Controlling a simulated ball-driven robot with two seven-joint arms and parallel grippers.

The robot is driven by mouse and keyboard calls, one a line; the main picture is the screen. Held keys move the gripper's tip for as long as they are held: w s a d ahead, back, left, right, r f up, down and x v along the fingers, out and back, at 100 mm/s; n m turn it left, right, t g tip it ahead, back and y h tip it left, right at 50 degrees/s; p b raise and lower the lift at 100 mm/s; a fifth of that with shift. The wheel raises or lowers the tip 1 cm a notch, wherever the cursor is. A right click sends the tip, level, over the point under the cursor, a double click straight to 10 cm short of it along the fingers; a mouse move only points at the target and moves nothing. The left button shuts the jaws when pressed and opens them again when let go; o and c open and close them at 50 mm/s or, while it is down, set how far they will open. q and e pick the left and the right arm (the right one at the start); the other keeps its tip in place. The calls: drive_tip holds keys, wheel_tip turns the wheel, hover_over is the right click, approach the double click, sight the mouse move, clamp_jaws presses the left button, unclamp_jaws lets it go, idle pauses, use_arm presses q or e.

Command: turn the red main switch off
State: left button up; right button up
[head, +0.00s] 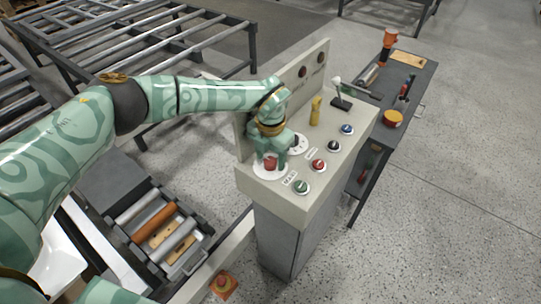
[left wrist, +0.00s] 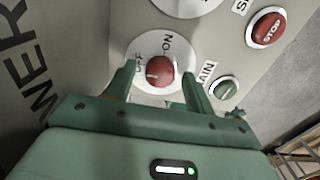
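The red main switch (left wrist: 160,71) is a round knob on a white disc marked OFF and ON. It also shows in the head view (head: 270,161), on the near left part of the grey control console (head: 335,150). A small pale mark shows on the knob's lower left side; I cannot tell exactly which label it points to. My left gripper (left wrist: 160,84) is over the switch, with one finger on each side of the knob. Gaps show between the fingers and the knob, so it is open. My right gripper is not in view.
Green (head: 302,187), red (head: 319,165), black (head: 333,146) and blue (head: 347,129) buttons lie along the console's right side. A yellow handle (head: 315,111) and a lever (head: 340,96) stand farther back. A dark tool bench (head: 410,80) stands behind right.

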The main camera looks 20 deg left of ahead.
sight(270, 160)
use_arm(q)
wheel_tip(270, 160, up, 16)
drive_tip(key=p, duration=0.1)
drive_tip(key=shift+r+p, duration=0.15)
drive_tip(key=shift+p, duration=0.25)
